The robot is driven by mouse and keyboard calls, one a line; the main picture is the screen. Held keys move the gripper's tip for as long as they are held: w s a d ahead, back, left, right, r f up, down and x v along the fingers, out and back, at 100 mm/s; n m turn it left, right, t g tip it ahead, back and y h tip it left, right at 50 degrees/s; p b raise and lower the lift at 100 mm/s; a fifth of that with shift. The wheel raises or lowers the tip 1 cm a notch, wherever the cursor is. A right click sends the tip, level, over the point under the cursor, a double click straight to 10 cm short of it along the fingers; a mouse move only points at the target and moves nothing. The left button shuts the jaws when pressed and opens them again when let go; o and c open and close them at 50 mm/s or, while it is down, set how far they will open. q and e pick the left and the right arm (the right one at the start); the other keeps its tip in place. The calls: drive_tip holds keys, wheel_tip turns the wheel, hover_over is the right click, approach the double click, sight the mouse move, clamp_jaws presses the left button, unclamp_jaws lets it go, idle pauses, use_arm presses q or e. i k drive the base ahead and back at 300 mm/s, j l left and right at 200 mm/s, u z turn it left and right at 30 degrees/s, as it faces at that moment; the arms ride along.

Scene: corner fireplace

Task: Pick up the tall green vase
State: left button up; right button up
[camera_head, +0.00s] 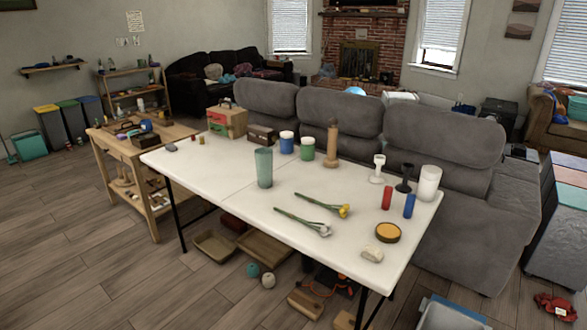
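The tall green vase (264,168) stands upright on the white folding table (225,188), left of the table's middle. It is a plain, slightly flared, bluish-green cylinder. Nothing covers it in the head view. Neither of my grippers shows in this view, so nothing is seen touching the vase.
Near the vase are a blue jar (286,143), a green jar (307,149), a wooden candlestick (332,150) and two flowers (310,208). White and black goblets, a white cylinder (429,183), and red and blue cylinders stand right. A grey sofa (437,145) backs the table. Floor at left front is clear.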

sight(263, 156)
drive_tip(key=i+j+z, duration=0.55)
drive_tip(key=j+z, duration=0.3)
drive_tip(key=l, duration=0.1)
